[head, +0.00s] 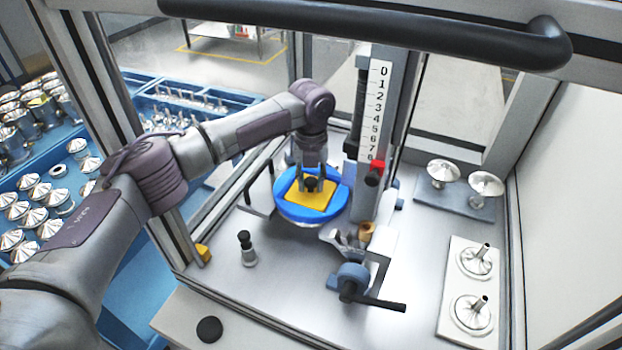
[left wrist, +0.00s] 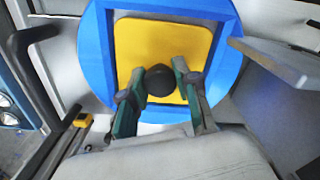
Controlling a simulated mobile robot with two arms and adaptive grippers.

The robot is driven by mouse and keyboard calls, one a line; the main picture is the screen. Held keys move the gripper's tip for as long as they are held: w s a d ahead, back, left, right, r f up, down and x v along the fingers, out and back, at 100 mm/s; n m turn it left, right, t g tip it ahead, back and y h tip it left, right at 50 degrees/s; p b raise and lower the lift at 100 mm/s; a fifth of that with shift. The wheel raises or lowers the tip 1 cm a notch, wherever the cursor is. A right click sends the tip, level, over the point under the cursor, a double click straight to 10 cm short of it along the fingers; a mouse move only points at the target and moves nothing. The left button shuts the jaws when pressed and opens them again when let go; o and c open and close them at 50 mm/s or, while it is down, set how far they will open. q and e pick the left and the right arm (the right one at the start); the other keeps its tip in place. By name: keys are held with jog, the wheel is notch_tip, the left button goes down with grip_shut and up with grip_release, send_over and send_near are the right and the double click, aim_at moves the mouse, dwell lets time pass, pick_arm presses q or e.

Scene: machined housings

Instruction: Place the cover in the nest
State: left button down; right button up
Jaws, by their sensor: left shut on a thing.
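The cover is a yellow square plate (head: 318,198) with rounded corners and a black knob. It also shows in the left wrist view (left wrist: 135,45). The nest appears to be the round blue piece (head: 288,209) with a square opening; its blue border (left wrist: 100,60) surrounds the plate in the left wrist view. My left gripper (head: 311,184) points down over the plate, shut on its black knob (left wrist: 160,80). The plate lies within the outline of the square opening. I cannot tell whether it rests on the bottom or is slightly above. My right gripper is not in view.
A post with a numbered scale (head: 377,110) stands right behind the nest. A small black-topped pin (head: 246,248) stands front left.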

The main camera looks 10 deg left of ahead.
aim_at(311, 180)
pick_arm(q)
jog(key=c, duration=1.3)
grip_release()
jog(key=shift+f, duration=0.15)
jog(key=o, duration=0.5)
jog(key=shift+c, duration=0.2)
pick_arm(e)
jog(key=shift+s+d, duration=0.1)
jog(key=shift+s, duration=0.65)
pick_arm(q)
jog(key=shift+r, duration=0.2)
jog(key=shift+r+b, duration=0.3)
jog(key=shift+r, duration=0.1)
notch_tip(311, 180, up, 11)
jog(key=b, duration=0.3)
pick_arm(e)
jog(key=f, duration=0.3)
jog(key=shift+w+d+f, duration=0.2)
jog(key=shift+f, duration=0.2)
